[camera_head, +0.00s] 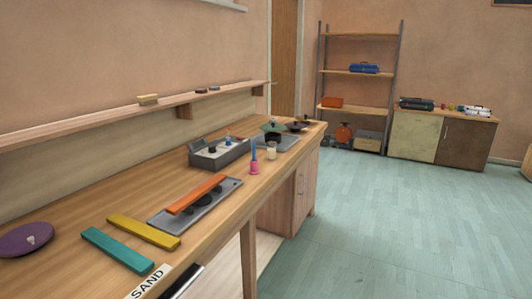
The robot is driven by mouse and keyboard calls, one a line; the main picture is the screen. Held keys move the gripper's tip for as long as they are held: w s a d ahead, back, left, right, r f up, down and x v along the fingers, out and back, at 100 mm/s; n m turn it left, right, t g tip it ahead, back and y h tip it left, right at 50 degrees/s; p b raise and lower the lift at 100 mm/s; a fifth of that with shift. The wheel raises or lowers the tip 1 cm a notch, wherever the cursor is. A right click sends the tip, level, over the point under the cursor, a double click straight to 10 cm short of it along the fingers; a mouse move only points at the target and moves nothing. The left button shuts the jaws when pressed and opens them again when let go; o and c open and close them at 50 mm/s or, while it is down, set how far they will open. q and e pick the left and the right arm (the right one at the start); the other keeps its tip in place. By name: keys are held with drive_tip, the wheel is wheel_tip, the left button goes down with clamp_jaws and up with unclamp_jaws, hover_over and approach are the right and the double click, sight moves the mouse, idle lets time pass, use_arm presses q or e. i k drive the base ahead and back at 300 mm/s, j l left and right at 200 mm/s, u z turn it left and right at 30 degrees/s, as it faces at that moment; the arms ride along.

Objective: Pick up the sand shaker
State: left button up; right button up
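A white label reading "SAND" (148,282) lies at the front edge of the wooden workbench (75,209), at the bottom of the view and partly cut off. I cannot tell which thing it belongs to, and I cannot make out a sand shaker with certainty. A dark object (181,281) shows just right of the label, below the bench edge, and is also cut off. Neither of my grippers is in view.
Near the label lie a teal bar (117,249), a yellow bar (144,231) and a purple disc (26,239). An orange bar (197,193) rests over a grey tray (216,205). A grey box (219,154) stands farther back. The floor (400,220) at right is clear.

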sight(271, 145)
drive_tip(key=i+l+u, duration=0.1)
drive_tip(key=i+u, duration=0.15)
drive_tip(key=u, duration=0.2)
drive_tip(key=i+l+u, duration=0.15)
drive_tip(key=u, duration=0.25)
drive_tip(key=i+l+u, duration=0.15)
drive_tip(key=i+l, duration=0.2)
drive_tip(key=i+l+u, duration=0.2)
drive_tip(key=l, duration=0.3)
drive_tip(key=i+l, duration=0.25)
drive_tip(key=l, duration=0.15)
drive_tip(key=i+l, duration=0.25)
drive_tip(key=l, duration=0.15)
drive_tip(key=i+l, duration=0.55)
drive_tip(key=l, duration=0.25)
drive_tip(key=u, duration=0.05)
